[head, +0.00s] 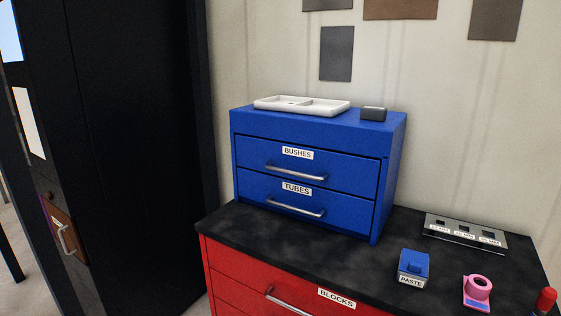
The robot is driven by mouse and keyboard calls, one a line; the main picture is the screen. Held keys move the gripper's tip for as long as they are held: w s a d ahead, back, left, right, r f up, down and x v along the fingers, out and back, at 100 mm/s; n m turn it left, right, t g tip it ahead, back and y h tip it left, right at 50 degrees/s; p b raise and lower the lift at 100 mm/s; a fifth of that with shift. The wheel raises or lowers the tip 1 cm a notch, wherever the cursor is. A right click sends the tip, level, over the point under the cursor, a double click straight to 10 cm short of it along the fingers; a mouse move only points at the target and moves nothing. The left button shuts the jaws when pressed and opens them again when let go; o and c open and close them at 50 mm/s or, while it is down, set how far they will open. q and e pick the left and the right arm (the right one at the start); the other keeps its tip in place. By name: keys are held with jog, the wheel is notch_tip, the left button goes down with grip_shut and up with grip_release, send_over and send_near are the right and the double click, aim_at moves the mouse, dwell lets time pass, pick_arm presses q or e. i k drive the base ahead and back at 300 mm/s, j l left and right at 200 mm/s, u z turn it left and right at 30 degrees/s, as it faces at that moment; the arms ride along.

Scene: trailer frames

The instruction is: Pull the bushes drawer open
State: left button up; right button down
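A blue two-drawer cabinet (320,125) stands on the black top of a red chest. Its upper drawer (345,168) bears the label BUSHES (298,153) and has a silver bar handle (297,173) below the label. This drawer looks closed, its front flush with the cabinet. The lower drawer (350,206) is labelled TUBES, has a similar handle (296,207) and also looks closed. Neither of my grippers shows in the head view.
A white divided tray (300,105) and a small dark box (373,114) sit on the cabinet. On the black worktop (350,258) are a blue PASTE box (413,266), a pink tape roll (477,289), a labelled grey holder (464,234) and a red-topped item (545,299). A dark panel (140,150) stands left.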

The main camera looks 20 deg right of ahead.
aim_at(349, 173)
jog(key=l+z, duration=0.2)
jog(key=z, duration=0.3)
jog(key=k+l+z, duration=0.1)
jog(key=z, duration=0.4)
jog(key=l+z, duration=0.3)
jog(key=z, duration=0.2)
